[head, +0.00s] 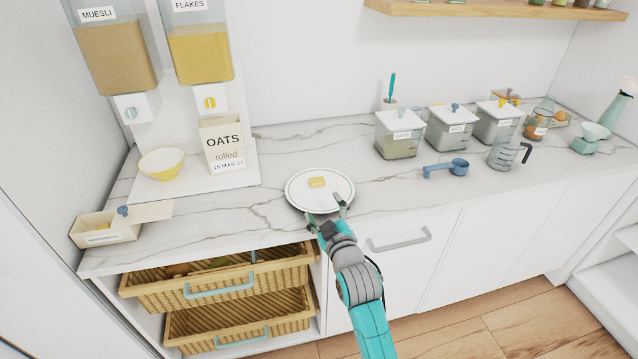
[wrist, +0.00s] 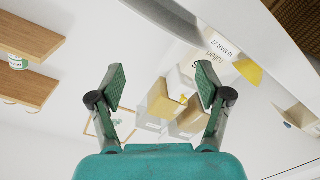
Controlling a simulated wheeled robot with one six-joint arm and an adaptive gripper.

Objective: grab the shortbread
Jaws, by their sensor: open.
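The shortbread, a small pale-yellow rectangular piece (head: 317,182), lies on a round white plate (head: 303,203) with a dark rim line on the marble counter. My gripper (head: 327,212) is at the plate's front edge in the head view, just in front of the shortbread and apart from it. In the wrist view, my gripper (wrist: 160,84) has its two fingers spread wide with nothing between them. I cannot tell whether a finger touches the plate.
An oats box (head: 222,147) and a yellow bowl (head: 161,163) stand left of the plate, under cereal dispensers. A blue scoop (head: 446,168) and lidded canisters (head: 399,140) are to the right. Wicker drawers (head: 215,289) are below at left. The counter around the plate is clear.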

